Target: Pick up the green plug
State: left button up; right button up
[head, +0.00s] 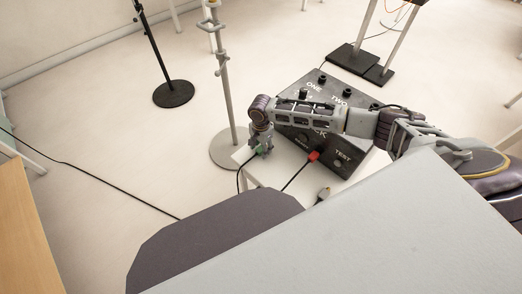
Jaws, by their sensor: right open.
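The green plug (262,151) is a small piece at the near left corner of a white table (262,172), with a black cable hanging from it. My right gripper (260,143) points down right over the plug. It is open, and its fingertips hide part of the plug. I cannot tell whether they touch it. My left gripper is not in view.
A dark box (343,157) with white lettering stands on the table, right of the gripper, under my right arm. A red plug (313,155) with a black cable is at its front. A grey plug (323,193) lies near the table's front. A grey stand (225,95) rises behind.

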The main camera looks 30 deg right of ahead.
jog(key=c, duration=1.1)
jog(key=shift+r, duration=0.15)
jog(key=shift+r, duration=0.2)
jog(key=shift+r+p, duration=0.3)
jog(key=shift+r, duration=0.3)
notch_tip(320, 180, up, 6)
jog(key=shift+r+p, duration=0.25)
jog(key=shift+p, duration=0.65)
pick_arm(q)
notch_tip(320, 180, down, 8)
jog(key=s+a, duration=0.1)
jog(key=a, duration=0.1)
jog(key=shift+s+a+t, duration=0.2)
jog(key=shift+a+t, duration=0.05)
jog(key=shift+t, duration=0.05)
pick_arm(e)
jog(key=shift+r, duration=0.8)
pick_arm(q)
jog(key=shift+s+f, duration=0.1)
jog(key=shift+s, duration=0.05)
